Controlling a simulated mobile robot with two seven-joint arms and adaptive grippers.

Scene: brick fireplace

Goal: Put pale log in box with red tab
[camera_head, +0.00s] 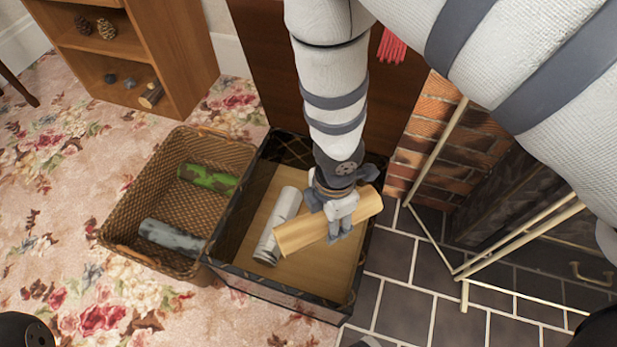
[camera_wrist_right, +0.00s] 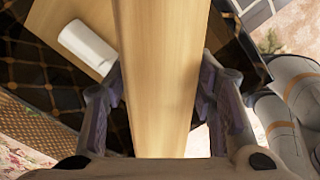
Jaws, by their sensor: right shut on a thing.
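The pale log (camera_head: 303,233), a smooth light-wood cylinder, is held across the jaws of my right gripper (camera_head: 341,215), which is shut on it. It also shows between the fingers in the right wrist view (camera_wrist_right: 158,70). The log is over the dark box (camera_head: 232,270), slightly tilted; whether it touches the box floor I cannot tell. A whitish log (camera_head: 283,213) lies in that box and shows in the wrist view (camera_wrist_right: 88,46). I see no red tab on either box.
A brown wicker basket (camera_head: 122,207) with a mossy green log (camera_head: 208,178) and a grey log (camera_head: 170,236) adjoins the dark box on the left. A wooden shelf (camera_head: 185,55) stands behind. A brick fireplace (camera_head: 425,140) with a brass-framed screen (camera_head: 530,230) is at right.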

